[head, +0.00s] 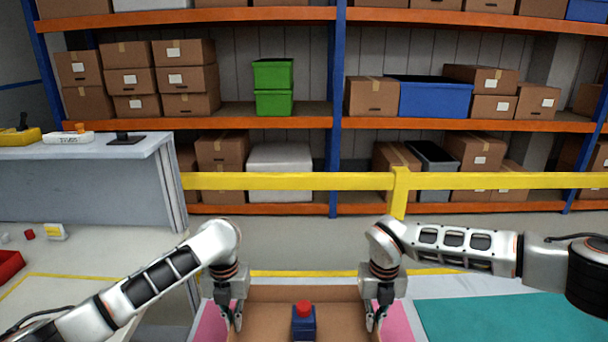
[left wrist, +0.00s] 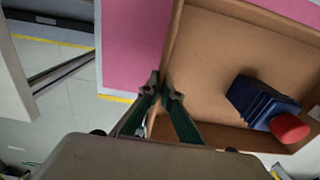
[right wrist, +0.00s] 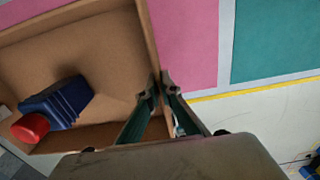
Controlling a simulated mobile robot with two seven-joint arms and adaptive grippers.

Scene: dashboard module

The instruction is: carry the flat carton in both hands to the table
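The flat carton (head: 340,321) is a shallow open brown tray at the bottom centre of the head view. My right gripper (head: 374,322) pinches the opposite wall in the same way, as the right wrist view shows (right wrist: 159,92). The carton is over a pink mat (head: 396,322); I cannot tell whether it touches it.
A teal mat (head: 510,318) lies to the right of the pink one. A grey counter (head: 80,185) stands at the left. A yellow rail (head: 290,181) crosses in front of shelves with boxes. A red bin (head: 9,266) is at the far left.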

